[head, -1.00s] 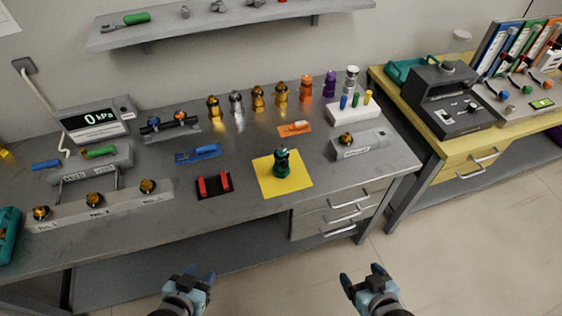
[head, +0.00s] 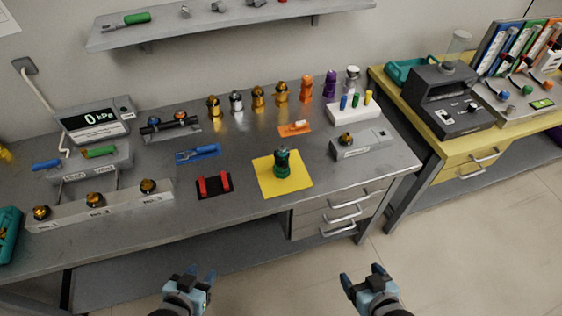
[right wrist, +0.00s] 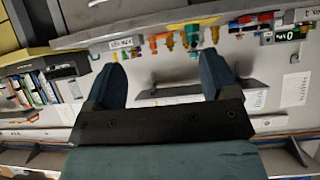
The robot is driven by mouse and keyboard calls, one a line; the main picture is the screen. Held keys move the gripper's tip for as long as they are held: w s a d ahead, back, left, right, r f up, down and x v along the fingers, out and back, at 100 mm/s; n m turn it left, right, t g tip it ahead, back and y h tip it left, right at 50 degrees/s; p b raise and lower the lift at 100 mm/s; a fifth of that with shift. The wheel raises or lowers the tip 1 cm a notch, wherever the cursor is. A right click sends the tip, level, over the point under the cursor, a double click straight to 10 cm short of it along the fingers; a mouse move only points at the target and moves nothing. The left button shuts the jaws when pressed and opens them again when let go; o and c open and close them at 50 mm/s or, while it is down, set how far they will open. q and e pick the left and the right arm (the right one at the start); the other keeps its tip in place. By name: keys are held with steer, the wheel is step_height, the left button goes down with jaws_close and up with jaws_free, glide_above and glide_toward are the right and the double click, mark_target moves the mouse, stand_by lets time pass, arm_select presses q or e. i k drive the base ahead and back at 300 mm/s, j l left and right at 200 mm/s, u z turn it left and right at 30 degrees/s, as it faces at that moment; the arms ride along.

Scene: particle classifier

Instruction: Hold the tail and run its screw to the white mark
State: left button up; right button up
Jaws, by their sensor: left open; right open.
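A dark green fitting with a black top (head: 282,163) stands upright on a yellow square mat (head: 302,186) near the front of the grey bench. I cannot tell for sure which part is the tail, and no screw or white mark can be made out at this size. My left gripper (head: 200,276) is open and empty in front of the bench. My right gripper (head: 361,276) is open and empty, further right, also short of the bench edge. Its two fingers stand wide apart in the right wrist view (right wrist: 160,68), with nothing between them.
A black cradle with red blocks (head: 214,186) lies left of the mat, with a blue tool (head: 198,154) behind it. Several brass, orange and purple fittings stand at the back. Drawers (head: 335,215) hang under the bench's right end.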

mark_target(282, 151)
steer(key=i+l, duration=0.15)
steer(key=l, duration=0.2)
steer(key=i+l+u, duration=0.1)
steer(key=l, duration=0.25)
steer(key=i+l, duration=0.15)
steer(key=l, duration=0.2)
steer(key=i+l+u, duration=0.1)
steer(key=l, duration=0.25)
steer(key=i+l, duration=0.1)
steer(key=l, duration=0.25)
